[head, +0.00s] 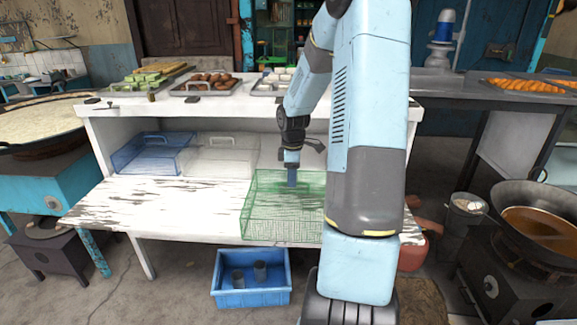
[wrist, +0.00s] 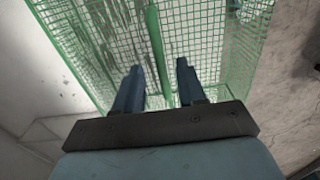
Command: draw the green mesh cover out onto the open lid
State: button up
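The green mesh cover (head: 270,215) is a see-through wire box. In the head view it sits on the white, paint-worn open lid (head: 165,200), its front side close to the lid's front edge. My arm hides its right part. My gripper (head: 291,184) points down at the cover's top, towards its back. In the wrist view the two blue fingers of my gripper (wrist: 159,66) are apart. A green bar (wrist: 155,45) of the cover runs between them, with the mesh beyond; contact with either finger cannot be told.
A blue clear box (head: 150,158) and a clear white box (head: 222,158) stand on the shelf behind the lid, left of the cover. Trays of food (head: 205,84) line the counter above. A blue crate (head: 250,292) with cups is below. The lid's left part is clear.

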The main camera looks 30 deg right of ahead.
aim_at(293, 198)
jog(key=shift+f, duration=1.7)
grip_shut()
